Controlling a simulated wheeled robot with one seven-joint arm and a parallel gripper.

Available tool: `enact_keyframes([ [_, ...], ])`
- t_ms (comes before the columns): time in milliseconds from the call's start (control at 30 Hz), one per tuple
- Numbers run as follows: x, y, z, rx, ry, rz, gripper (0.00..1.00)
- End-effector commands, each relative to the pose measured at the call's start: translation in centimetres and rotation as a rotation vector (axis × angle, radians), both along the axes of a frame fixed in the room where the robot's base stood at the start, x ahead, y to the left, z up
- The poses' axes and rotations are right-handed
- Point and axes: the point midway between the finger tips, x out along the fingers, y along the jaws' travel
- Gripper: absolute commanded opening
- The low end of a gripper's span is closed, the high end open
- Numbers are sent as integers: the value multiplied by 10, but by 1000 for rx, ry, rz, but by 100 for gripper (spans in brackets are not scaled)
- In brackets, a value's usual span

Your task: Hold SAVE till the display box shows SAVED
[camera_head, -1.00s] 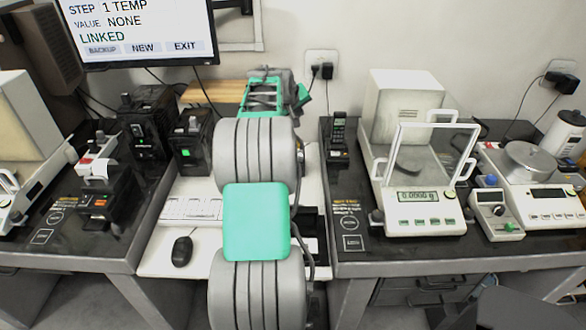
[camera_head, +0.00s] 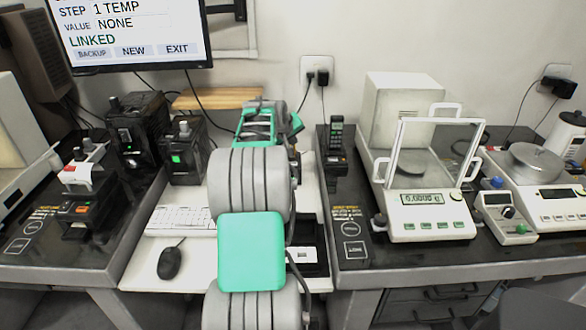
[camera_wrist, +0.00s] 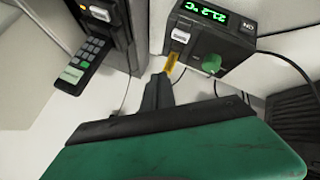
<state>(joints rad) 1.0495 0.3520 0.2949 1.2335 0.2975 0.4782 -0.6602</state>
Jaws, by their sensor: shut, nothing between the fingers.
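The display box, a black box (camera_wrist: 210,32) with a lit green readout of about 21.2 °C, is at the top of the wrist view. Its front has a small white button (camera_wrist: 182,36) and a green knob (camera_wrist: 211,64). I cannot read any SAVE label on it. My gripper (camera_wrist: 168,70) is shut and empty, its narrow dark fingers pointing up toward the box. An orange strip shows at the tip, just below the white button. I cannot tell whether they touch. In the head view my arm hides the fingers and I cannot make out this box.
The monitor (camera_head: 130,35) reads STEP 1 TEMP, VALUE NONE, LINKED. A keypad handset (camera_wrist: 82,62) stands left of the fingers in the wrist view. A balance (camera_head: 428,226) stands on the right table. A keyboard (camera_head: 180,220) and mouse (camera_head: 170,263) lie left of my arm.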

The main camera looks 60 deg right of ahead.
Motion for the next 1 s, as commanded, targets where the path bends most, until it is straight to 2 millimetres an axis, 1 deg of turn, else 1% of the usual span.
enact_keyframes([
  [33, 0, 0, -15, 1, 1, -1, 0],
  [200, 0, 0, -40, 1, 1, -1, 0],
  [333, 0, 0, -53, 1, 1, -1, 0],
  [467, 0, 0, -57, -1, 0, 0, 0],
  [1000, 0, 0, -56, 0, 0, 0, 0],
])
